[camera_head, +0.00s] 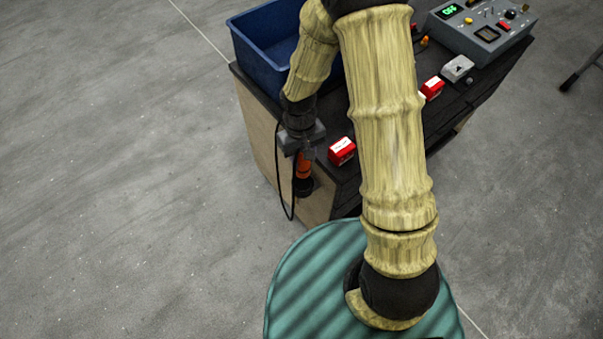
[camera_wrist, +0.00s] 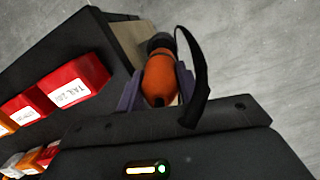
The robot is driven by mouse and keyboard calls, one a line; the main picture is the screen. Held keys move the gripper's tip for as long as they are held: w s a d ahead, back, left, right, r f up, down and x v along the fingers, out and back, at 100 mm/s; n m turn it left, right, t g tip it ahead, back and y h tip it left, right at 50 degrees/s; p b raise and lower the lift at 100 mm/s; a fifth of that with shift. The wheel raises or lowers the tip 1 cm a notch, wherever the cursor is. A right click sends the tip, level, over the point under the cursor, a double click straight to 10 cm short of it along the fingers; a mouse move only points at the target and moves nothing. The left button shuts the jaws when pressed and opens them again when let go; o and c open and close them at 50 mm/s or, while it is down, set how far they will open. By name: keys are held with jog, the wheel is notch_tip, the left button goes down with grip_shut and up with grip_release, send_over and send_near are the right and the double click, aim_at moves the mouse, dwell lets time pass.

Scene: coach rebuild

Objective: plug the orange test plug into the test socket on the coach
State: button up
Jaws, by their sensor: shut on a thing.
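The orange test plug (camera_head: 304,167) has a dark end and hangs below my gripper (camera_head: 302,150), beside the near left edge of the bench. In the wrist view my gripper (camera_wrist: 158,88) has a finger on each side of the orange plug (camera_wrist: 160,76) and is shut on it. The plug's dark end (camera_wrist: 160,42) points away from the wrist camera. A black cable (camera_head: 283,196) loops down beside the plug. I cannot make out the coach or its test socket in either view.
The dark-topped bench (camera_head: 346,190) carries a blue bin (camera_head: 262,65), red labelled boxes (camera_head: 342,151), a small grey box (camera_head: 457,68) and a grey control panel (camera_head: 485,30). My arm hides part of the top. Open grey floor (camera_head: 120,180) lies to the left.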

aim_at(303, 168)
jog(key=shift+w+r, duration=0.1)
jog(key=shift+w, duration=0.05)
notch_tip(303, 168, down, 6)
jog(key=shift+a+r, duration=0.1)
jog(key=shift+r, duration=0.05)
jog(key=shift+s, duration=0.2)
dwell(0.4)
jog(key=shift+w+f+p, duration=0.15)
jog(key=shift+f+p, duration=0.4)
jog(key=shift+f, duration=1.4)
